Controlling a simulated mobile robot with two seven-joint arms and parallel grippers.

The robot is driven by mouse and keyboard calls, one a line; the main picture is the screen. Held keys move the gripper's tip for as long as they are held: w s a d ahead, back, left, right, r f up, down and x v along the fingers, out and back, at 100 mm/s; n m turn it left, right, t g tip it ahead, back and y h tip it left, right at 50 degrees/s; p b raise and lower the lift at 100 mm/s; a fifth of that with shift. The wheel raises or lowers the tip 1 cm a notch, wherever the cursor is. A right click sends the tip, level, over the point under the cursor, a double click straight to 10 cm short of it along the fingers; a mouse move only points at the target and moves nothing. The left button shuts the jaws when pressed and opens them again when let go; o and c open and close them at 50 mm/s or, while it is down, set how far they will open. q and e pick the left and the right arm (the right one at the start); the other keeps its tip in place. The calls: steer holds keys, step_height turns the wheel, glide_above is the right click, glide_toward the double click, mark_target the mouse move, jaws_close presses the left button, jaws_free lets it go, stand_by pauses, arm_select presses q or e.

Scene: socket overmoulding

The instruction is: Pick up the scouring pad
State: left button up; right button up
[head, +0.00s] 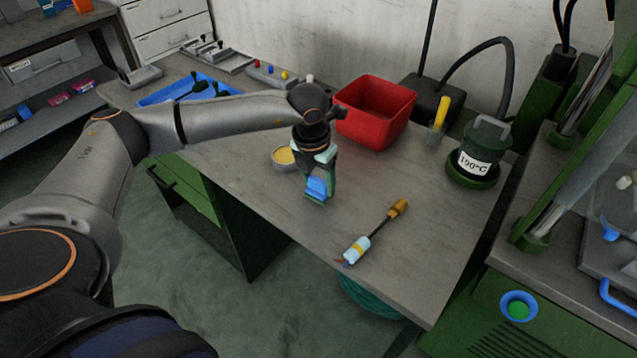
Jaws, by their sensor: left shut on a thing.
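My left gripper (319,178) points down over the front part of the grey workbench, between the round tin and the brush-like tool. It is shut on a small blue and green piece, which appears to be the scouring pad (317,189). The fingers cover part of the piece. I cannot tell whether its lower edge touches the bench top or hangs just above it. My right gripper is not in view.
On the workbench (430,240), a red bin (374,112) stands behind the gripper. A tin with yellow contents (284,158) is close left. A tool with a white-and-blue end (358,248) lies to the right. A green 100°C pot (480,155) stands farther right.

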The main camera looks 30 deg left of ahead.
arm_select(q)
step_height(320, 180, up, 2)
steer(key=shift+r, duration=0.2)
steer(key=s+d+r, duration=0.6)
steer(key=d+r, duration=0.4)
steer(key=d, duration=0.2)
steer(key=shift+d+b, duration=0.3)
steer(key=shift+s, duration=0.1)
steer(key=o, duration=0.8)
steer(key=c, duration=0.6)
